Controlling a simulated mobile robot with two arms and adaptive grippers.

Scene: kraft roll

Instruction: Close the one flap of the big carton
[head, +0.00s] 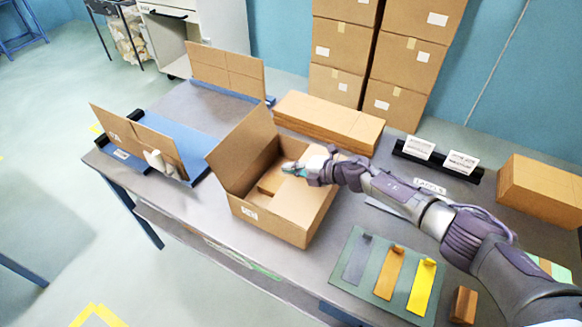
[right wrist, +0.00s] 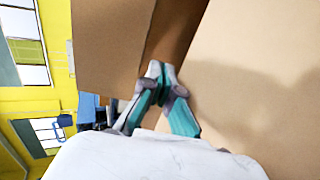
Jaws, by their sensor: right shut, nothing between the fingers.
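The big carton (head: 270,222) stands on the grey table in the middle of the head view. Its left flap (head: 238,148) stands up, leaning outward; in the right wrist view a cardboard panel, apparently this flap, fills the upper left (right wrist: 108,45). The carton's right half is covered by a flat panel (head: 298,200), seen in the right wrist view as a broad tan surface (right wrist: 255,75). A dark gap shows between the panels. My right gripper (head: 290,168) is shut and empty above the carton's opening, its fingertips (right wrist: 165,80) near the gap. My left gripper is not in view.
Flat kraft cartons (head: 325,120) lie behind the carton, with tall box stacks beyond. A blue stand (head: 175,140) with a cardboard panel is at left. A green mat (head: 350,275) with coloured strips and a label holder (head: 435,160) are at right.

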